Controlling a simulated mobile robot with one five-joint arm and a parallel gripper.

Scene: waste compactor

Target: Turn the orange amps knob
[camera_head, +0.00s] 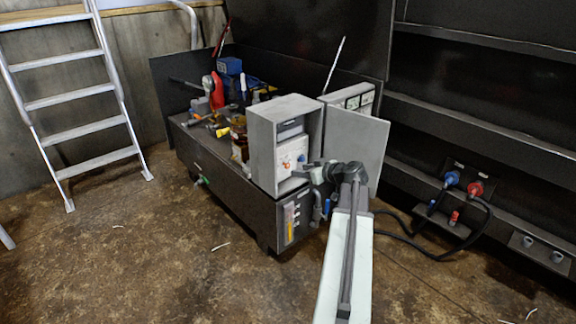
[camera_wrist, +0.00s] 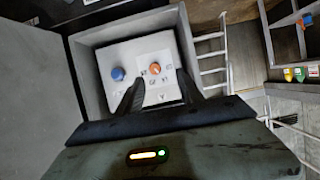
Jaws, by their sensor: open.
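The orange amps knob (camera_wrist: 153,69) sits on a white panel (camera_wrist: 143,88) inside an open grey box. A blue knob (camera_wrist: 118,73) is beside it on the left in the wrist view. In the head view the orange knob (camera_head: 286,165) is small on the white panel in the grey box (camera_head: 268,140). My gripper (camera_wrist: 160,92) is open and empty, its two dark fingers pointing into the box. In the wrist view the orange knob shows beyond and between the fingers. In the head view my gripper (camera_head: 302,172) is at the box's open front.
The grey box's door (camera_head: 355,143) stands open at the right, behind my arm. Tools and bottles crowd the dark bench (camera_head: 215,165). A ladder (camera_head: 85,110) leans at the left. Blue and red plugs (camera_head: 463,183) with black cables are at the right. The floor at front left is mostly clear.

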